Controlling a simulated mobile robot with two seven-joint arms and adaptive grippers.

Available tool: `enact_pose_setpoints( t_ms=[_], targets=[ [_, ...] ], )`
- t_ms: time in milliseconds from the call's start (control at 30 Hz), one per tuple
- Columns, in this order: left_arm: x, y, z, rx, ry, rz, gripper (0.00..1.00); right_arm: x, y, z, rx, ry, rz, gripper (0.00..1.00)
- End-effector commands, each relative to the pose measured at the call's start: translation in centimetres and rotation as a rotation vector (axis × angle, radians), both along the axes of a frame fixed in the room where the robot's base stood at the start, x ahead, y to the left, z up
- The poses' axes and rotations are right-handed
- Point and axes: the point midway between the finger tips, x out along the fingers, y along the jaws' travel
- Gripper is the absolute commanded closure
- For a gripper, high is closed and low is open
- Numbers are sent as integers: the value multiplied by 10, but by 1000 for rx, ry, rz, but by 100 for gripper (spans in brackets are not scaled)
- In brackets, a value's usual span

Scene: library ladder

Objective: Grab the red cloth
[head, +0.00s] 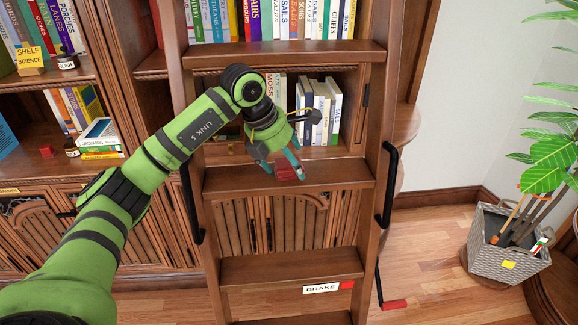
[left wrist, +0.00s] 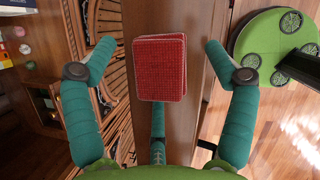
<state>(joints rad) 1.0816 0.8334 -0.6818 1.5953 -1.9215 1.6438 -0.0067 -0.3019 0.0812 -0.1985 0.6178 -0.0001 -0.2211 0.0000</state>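The red cloth (head: 289,173) is a small folded stack lying on a wooden step of the ladder (head: 232,178). In the left wrist view the red cloth (left wrist: 160,68) appears as a woven square in the middle, on the brown step. My left gripper (head: 281,161) is just above the cloth in the head view. In the left wrist view its teal fingers (left wrist: 160,48) are spread wide on either side of the cloth, with a clear gap on both sides. It is open and empty. My right gripper is in neither view.
Bookshelves (head: 120,72) stand behind the ladder. Black handrails (head: 386,185) flank the steps. A grey basket (head: 510,250) and a leafy plant (head: 552,150) stand at the right. Some wood floor between ladder and basket is clear.

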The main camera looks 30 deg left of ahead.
Motion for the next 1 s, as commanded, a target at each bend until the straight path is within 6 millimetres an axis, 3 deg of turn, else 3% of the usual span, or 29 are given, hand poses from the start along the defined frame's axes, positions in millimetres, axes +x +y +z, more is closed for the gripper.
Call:
enact_pose_setpoints(
  t_ms=[33, 133, 633, 767, 900, 1000],
  targets=[
    [0, 0, 0, 0, 0, 0, 34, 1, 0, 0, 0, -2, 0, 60],
    [0, 0, 0, 0, 0, 1, 72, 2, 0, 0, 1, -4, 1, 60],
    [0, 0, 4, -1, -1, 1, 73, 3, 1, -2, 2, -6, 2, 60],
    [1, 0, 15, -2, -4, 1, 73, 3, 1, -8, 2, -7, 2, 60],
    [1, 0, 39, -2, -8, 2, 73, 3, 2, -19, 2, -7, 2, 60],
    [-18, -10, 50, 1, -8, -4, 73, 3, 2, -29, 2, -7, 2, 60]
  ],
)
